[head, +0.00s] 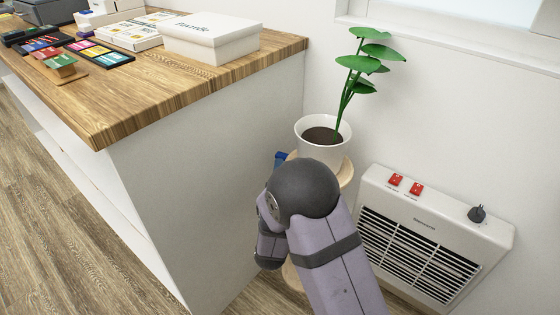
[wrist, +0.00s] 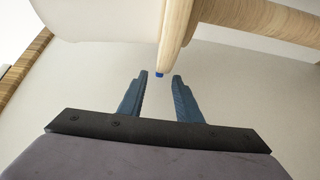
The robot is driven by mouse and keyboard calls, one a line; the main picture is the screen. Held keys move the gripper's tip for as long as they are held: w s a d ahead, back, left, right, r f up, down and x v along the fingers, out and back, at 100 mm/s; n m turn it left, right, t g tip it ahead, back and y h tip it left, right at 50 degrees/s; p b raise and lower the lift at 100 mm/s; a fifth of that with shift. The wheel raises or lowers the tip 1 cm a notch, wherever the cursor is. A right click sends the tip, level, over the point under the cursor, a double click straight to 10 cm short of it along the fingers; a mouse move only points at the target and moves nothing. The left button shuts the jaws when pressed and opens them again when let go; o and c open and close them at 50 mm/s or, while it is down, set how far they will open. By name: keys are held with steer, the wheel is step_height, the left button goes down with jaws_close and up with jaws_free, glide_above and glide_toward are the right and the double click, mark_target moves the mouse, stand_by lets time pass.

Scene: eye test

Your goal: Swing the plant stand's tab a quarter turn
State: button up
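The plant stand (head: 346,172) is pale round wood and carries a white pot (head: 318,148) with a leafy plant. My arm hides much of the stand. In the wrist view its pale wooden part (wrist: 176,38) comes down from the top. A small blue piece, seemingly the tab (wrist: 159,73), shows at that part's lower end; its angle is too small to tell. My gripper (wrist: 161,74) is open and empty, its two blue-grey fingers apart, with the blue piece in line with the gap. Whether it lies between the tips or beyond cannot be told. In the head view my wrist hides the fingers' grip area.
A counter with a wooden top (head: 180,92) stands left of the stand, its white side close to my gripper. A white heater (head: 430,240) with red switches and a dark knob stands at the right. A white box (head: 211,41) and colored items lie on the counter.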

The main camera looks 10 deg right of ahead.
steer(key=w+d+b, duration=0.1)
steer(key=w, duration=0.5)
steer(key=shift+w, duration=0.1)
jaws_close()
